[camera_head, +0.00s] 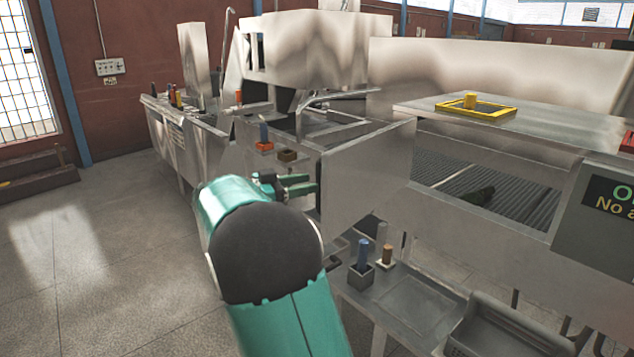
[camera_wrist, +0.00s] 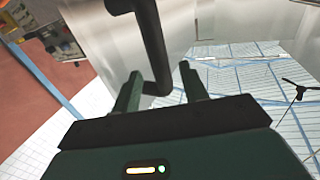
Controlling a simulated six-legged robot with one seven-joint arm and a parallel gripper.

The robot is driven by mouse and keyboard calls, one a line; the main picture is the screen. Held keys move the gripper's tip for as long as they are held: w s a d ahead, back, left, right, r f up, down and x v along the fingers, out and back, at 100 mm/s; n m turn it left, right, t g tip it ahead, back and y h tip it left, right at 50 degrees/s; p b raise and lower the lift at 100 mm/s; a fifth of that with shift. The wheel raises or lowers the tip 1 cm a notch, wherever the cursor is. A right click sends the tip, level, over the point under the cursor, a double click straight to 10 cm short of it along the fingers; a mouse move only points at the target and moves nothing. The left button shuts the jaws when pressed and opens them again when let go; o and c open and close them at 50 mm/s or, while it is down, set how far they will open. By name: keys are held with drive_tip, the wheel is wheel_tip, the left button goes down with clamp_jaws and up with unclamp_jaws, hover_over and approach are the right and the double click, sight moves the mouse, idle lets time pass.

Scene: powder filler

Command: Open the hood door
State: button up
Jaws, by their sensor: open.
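A flat metal panel (camera_head: 368,170), which looks like the hood door, stands upright in the middle of the head view. I cannot tell its exact angle to the machine. My gripper (camera_head: 304,183) is at the panel's left edge, with its green fingers pointing right. In the wrist view a dark bent bar handle (camera_wrist: 150,40) runs down from the top, beside a shiny metal surface (camera_wrist: 90,35). Its lower bend lies between the two spread fingers of my gripper (camera_wrist: 162,78). The jaws are apart, and contact with the handle cannot be made out.
Below the panel is a metal shelf (camera_head: 405,305) with small holders and a blue-handled item (camera_head: 362,255). A conveyor (camera_head: 490,185) lies inside the machine at right. A yellow-framed tray (camera_head: 476,108) sits on top. Open floor (camera_head: 110,240) spreads at left.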

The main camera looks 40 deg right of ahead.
drive_tip(key=v, duration=0.9)
drive_tip(key=shift+r, duration=0.1)
